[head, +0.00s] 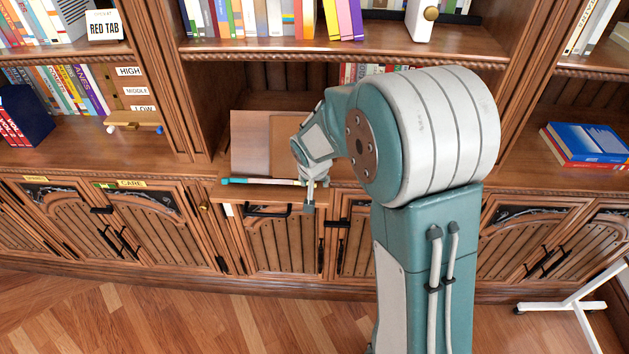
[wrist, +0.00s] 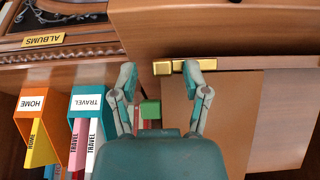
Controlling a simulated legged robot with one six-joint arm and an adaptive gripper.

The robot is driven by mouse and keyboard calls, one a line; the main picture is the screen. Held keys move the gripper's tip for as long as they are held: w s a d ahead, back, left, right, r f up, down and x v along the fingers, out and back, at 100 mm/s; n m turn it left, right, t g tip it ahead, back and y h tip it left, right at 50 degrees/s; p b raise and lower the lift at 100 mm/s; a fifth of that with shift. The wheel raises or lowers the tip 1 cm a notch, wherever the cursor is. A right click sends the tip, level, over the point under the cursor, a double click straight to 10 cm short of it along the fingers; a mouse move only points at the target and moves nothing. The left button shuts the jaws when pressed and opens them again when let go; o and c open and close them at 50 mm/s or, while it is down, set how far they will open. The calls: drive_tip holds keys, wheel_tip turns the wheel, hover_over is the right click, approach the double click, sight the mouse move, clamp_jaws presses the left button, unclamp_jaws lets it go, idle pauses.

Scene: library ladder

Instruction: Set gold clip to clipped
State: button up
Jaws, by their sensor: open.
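The gold clip (wrist: 162,68) shows in the wrist view as a short gold bar at the edge between a wooden ledge (wrist: 230,28) and a brown board (wrist: 215,105). My gripper (wrist: 158,78) is open, and its right fingertip overlaps the bar in the picture. The left fingertip is apart from the bar, to its left. I cannot tell whether the right finger touches it. In the head view my gripper (head: 311,192) hangs at the right end of the ledge (head: 255,194), and I cannot make out the clip there.
In the wrist view, orange (wrist: 34,102) and teal (wrist: 88,105) book boxes stand left of my gripper. A green block (wrist: 150,110) shows between the fingers. In the head view, a teal rod (head: 262,181) lies along the ledge. Blue and red books (head: 585,143) lie at right.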

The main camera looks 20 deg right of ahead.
drive_tip(key=shift+a, duration=0.25)
drive_tip(key=shift+c, duration=0.3)
clamp_jaws()
drive_tip(key=shift+d, duration=0.15)
